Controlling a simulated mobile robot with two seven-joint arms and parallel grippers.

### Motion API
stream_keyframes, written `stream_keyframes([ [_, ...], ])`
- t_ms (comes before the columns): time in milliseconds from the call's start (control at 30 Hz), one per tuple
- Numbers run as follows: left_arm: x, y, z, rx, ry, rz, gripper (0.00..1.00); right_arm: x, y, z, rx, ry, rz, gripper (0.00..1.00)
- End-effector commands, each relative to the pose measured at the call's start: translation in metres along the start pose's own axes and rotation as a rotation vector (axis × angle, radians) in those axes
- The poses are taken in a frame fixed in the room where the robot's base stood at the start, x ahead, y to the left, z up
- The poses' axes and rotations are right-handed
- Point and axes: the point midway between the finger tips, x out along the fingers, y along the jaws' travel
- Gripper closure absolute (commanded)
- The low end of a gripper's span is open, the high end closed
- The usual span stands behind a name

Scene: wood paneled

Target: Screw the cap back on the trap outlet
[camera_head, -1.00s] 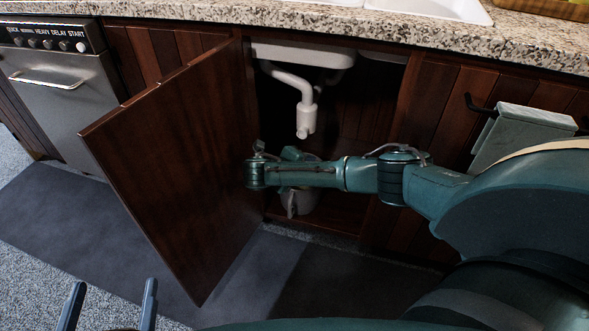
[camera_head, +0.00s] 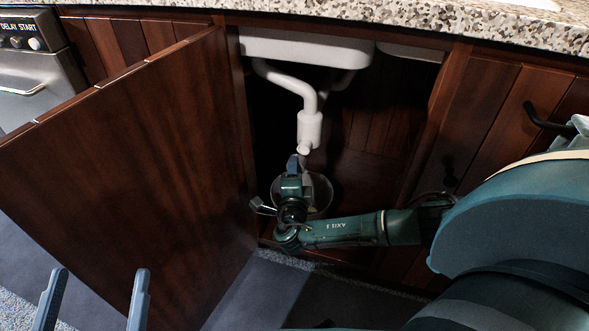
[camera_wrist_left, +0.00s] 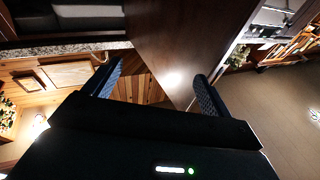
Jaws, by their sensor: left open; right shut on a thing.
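The white trap (camera_head: 309,130) hangs from the pipe under the sink inside the open cabinet. Its outlet (camera_head: 304,150) is the short stub at the lower end. My right gripper (camera_head: 296,162) points upward just below the outlet, its blue fingertips close to it. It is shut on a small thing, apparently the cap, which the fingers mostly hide. I cannot tell whether the cap touches the outlet. My left gripper (camera_head: 98,272) is open and empty, in front of the cabinet door at the lower left. Its two fingers also show apart in the left wrist view (camera_wrist_left: 158,72).
A bucket (camera_head: 322,192) stands on the cabinet floor under the trap, partly behind my right gripper. The wooden cabinet door (camera_head: 130,150) stands open on the left. The white sink basin (camera_head: 300,50) and the granite counter (camera_head: 380,18) are above.

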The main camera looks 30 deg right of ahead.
Motion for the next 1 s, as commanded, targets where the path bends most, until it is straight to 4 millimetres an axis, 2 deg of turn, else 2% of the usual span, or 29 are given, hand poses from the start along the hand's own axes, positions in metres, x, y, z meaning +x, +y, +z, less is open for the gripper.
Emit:
stream_keyframes([
  [367,0.001,-0.003,-0.006,0.028,-0.016,-0.008,0.16,-0.002,-0.005,0.000,-0.022,-0.003,0.001,0.84],
  [433,-0.001,-0.002,0.001,0.031,-0.020,-0.009,0.16,0.003,0.000,0.000,-0.023,-0.004,-0.001,0.84],
  [800,-0.001,-0.002,0.003,0.025,-0.018,-0.009,0.16,0.036,0.001,-0.010,-0.023,-0.002,-0.002,0.84],
  [1000,-0.001,-0.002,0.000,0.021,-0.012,-0.009,0.16,0.045,0.000,-0.012,-0.021,-0.002,-0.002,0.84],
])
